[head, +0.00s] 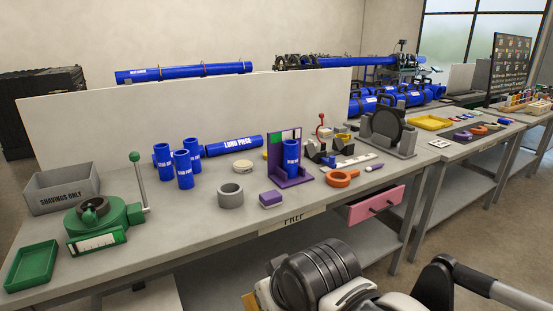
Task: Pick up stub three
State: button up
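Three blue pipe stubs stand upright in a cluster at the left middle of the prep bench in the head view: a left one (159,161), a front one (183,171) and a back right one (195,152). Another blue stub (291,160) stands upright in a purple holder (275,164) right of them. White print on the stubs is too small to read, so I cannot tell which is stub three. Parts of my arm fill the lower right, but my gripper's fingers do not show.
A pink drawer (376,205) stands open.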

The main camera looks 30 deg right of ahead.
aim_at(290, 147)
jog(key=i, duration=0.55)
jog(key=i+j+z, duration=0.15)
jog(key=i, duration=0.45)
